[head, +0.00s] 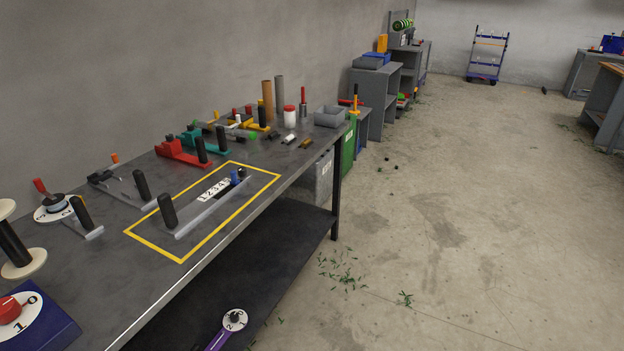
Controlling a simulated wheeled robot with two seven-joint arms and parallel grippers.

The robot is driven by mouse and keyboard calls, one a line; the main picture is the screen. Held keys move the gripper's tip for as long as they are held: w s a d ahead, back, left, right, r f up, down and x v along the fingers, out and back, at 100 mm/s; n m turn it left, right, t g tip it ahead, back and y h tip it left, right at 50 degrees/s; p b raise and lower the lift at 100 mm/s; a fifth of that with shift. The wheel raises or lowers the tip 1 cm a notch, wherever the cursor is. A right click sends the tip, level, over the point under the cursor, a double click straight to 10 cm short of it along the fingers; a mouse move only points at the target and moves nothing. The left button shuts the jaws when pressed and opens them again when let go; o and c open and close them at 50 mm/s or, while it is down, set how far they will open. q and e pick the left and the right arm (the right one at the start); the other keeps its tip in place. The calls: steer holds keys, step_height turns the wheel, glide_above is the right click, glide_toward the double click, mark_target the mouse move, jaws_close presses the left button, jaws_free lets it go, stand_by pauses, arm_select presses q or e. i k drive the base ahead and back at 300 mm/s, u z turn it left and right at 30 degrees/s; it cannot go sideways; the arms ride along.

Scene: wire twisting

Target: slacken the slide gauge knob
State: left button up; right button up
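What looks like the slide gauge (205,218) lies on the workbench inside a yellow outlined rectangle. It is a long grey bar with a black upright handle (167,210) at its near end. A white number strip (213,190) lies along its far half. A small blue part, which seems to be the knob (235,177), sits near the far end beside a dark piece. The knob is too small to tell its setting. Neither of my grippers shows in the head view.
Other tools line the wall side of the workbench (85,255), including a red clamp-like tool (180,153) and a teal one (203,143). A blue box with a red knob (30,320) is at the near left. Open floor lies right.

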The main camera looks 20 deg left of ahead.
mark_target(242, 170)
steer(key=z, duration=0.15)
steer(key=k, duration=0.35)
steer(key=z, duration=0.1)
steer(key=i, duration=1.5)
steer(key=u, duration=1.75)
steer(key=i, duration=0.5)
steer(key=u, duration=0.6)
